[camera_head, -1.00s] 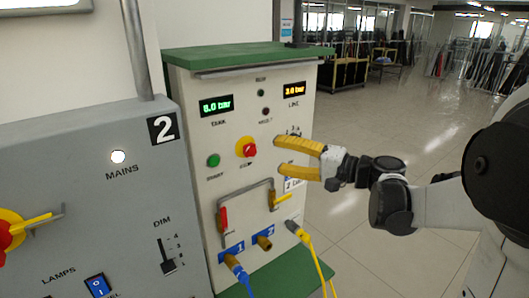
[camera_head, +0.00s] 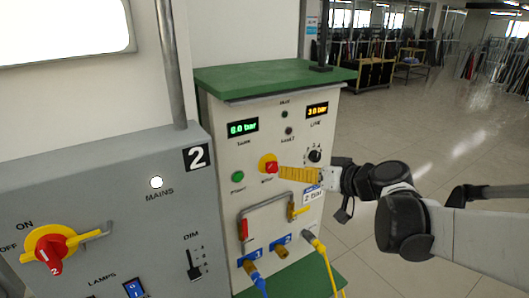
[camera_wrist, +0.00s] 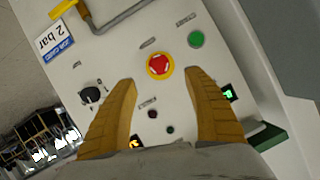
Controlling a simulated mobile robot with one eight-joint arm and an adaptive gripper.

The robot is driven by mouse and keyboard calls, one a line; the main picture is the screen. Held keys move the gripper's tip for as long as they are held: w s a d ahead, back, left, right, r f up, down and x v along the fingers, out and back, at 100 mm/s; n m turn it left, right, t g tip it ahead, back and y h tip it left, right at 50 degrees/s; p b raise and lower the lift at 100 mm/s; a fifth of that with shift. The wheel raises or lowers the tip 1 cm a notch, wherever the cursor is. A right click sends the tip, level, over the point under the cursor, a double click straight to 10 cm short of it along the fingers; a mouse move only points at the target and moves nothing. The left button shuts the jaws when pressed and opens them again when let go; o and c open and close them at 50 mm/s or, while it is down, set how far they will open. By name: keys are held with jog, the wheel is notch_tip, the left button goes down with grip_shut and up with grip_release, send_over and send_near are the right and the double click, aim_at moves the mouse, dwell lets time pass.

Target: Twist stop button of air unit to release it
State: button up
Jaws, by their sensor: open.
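The air unit (camera_head: 222,152) is a cream panel box with a green top. Its stop button (camera_head: 271,168) is a red knob on a yellow round base, right of the green start button (camera_head: 238,177). My gripper (camera_head: 281,173) has yellow fingers and reaches in from the right, with its tips close to the stop button in the head view. In the wrist view the stop button (camera_wrist: 160,66) lies ahead of and between the two spread fingers (camera_wrist: 166,82). The fingers are open and empty. I cannot tell from these views whether they touch the panel.
Below the buttons are a grey pipe with a red valve handle (camera_head: 243,230) and a yellow valve handle (camera_head: 292,211), and hoses on blue-labelled ports. A black knob (camera_head: 315,156) sits right of the stop button. A grey mains cabinet (camera_head: 100,220) stands at left. Open floor lies right.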

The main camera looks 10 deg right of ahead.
aim_at(274, 169)
jog(key=b+x, duration=0.1)
jog(key=x, duration=1)
jog(key=shift+d, duration=0.15)
